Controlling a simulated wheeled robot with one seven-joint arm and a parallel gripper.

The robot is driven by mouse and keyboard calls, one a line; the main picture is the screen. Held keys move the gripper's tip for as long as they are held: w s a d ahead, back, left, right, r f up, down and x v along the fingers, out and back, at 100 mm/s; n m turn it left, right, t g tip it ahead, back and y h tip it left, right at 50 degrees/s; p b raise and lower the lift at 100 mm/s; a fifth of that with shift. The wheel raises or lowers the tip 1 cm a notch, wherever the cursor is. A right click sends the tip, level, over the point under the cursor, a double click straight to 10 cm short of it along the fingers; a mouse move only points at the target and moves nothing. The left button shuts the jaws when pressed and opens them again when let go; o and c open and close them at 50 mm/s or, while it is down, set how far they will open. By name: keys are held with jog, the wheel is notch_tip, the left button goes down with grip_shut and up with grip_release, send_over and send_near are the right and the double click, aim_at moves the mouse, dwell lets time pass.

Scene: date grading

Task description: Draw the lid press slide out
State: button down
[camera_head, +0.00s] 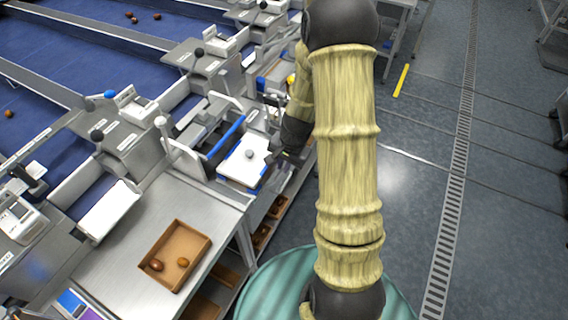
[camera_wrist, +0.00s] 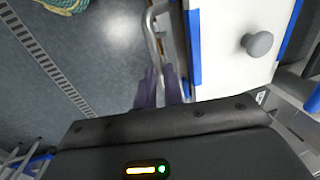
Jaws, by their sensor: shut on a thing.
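The lid press slide (camera_head: 240,168) is a white plate with blue edge strips and a round grey knob (camera_head: 249,154). It sits at the right side of the steel bench line, and it also fills the upper right of the wrist view (camera_wrist: 225,65). A bent grey metal handle (camera_wrist: 151,30) runs along its outer side. My gripper (camera_wrist: 161,88) has its two purple fingers closed around the lower part of this handle; the exact contact is partly hidden. In the head view my gripper (camera_head: 288,156) is dark and mostly hidden at the slide's right edge.
A brown tray (camera_head: 205,236) with two dates lies on the steel table (camera_head: 115,262) at lower left. Blue belts (camera_head: 85,50) with a few dates run at upper left. A blue bar (camera_head: 227,137) crosses behind the slide. Grey floor (camera_head: 410,190) is open to the right.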

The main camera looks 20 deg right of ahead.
jog(key=c, duration=1.8)
grip_release()
jog(key=shift+s+d, duration=0.15)
jog(key=shift+s, duration=0.15)
jog(key=shift+w, duration=0.1)
jog(key=r, duration=0.5)
jog(key=s+d+r, duration=0.1)
jog(key=r, duration=0.5)
jog(key=s+d+r, duration=0.1)
jog(key=r, duration=0.5)
jog(key=shift+s, duration=0.25)
jog(key=s+a+n, duration=0.2)
jog(key=s+n, duration=0.1)
jog(key=s+a+f+n+h, duration=0.1)
jog(key=s+a+n, duration=0.2)
jog(key=s+a+f+n+t, duration=0.1)
jog(key=s+a+n, duration=0.2)
jog(key=shift+s+a+n, duration=0.1)
jog(key=shift+s+n, duration=0.2)
jog(key=shift+n, duration=0.1)
